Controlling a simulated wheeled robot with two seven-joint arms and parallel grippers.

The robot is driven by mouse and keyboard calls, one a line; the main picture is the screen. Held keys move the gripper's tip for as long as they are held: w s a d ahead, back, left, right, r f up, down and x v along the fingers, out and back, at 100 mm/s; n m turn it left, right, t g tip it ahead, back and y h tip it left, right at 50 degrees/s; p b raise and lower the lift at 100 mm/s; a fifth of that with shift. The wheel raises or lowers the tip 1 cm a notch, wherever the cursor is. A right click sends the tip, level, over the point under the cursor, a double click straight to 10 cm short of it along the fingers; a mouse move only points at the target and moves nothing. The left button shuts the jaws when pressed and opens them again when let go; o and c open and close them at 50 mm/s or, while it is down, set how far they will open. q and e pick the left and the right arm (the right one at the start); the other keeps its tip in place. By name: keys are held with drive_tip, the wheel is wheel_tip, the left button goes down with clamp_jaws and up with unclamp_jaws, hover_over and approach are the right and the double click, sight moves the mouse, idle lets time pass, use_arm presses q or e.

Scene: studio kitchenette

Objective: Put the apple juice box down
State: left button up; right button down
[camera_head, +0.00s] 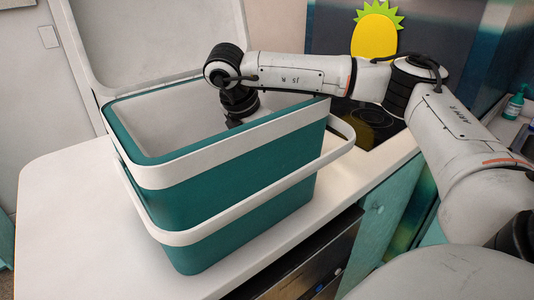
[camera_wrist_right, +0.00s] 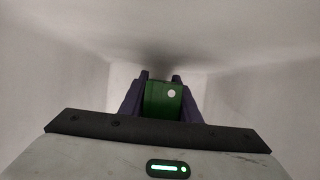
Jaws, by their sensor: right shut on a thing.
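The apple juice box (camera_wrist_right: 163,102) shows in the right wrist view as a green block with a pale round spot. It sits between the two dark fingers of my right gripper (camera_wrist_right: 162,98), which is shut on it. Pale walls of the cooler surround it in that view. In the head view my right arm reaches over the rim of the open teal and white cooler (camera_head: 230,200), and the wrist points down inside it. The fingers and the box are hidden there behind the cooler's front wall. I cannot tell whether the box touches the cooler's floor. My left gripper is not in view.
The cooler stands on a white counter (camera_head: 70,215), with its lid (camera_head: 150,35) raised at the back and its handle (camera_head: 338,150) lowered around the front. A yellow pineapple-shaped thing (camera_head: 375,36) and a green bottle (camera_head: 514,105) are behind. The counter's left part is clear.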

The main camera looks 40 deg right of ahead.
drive_tip(key=c, duration=1.3)
unclamp_jaws()
drive_tip(key=shift+c, duration=0.2)
drive_tip(key=shift+r+p, duration=0.25)
drive_tip(key=shift+p, duration=0.05)
drive_tip(key=v, duration=0.6)
drive_tip(key=shift+a, duration=0.1)
drive_tip(key=shift+p+v, duration=0.6)
drive_tip(key=shift+v, duration=2.25)
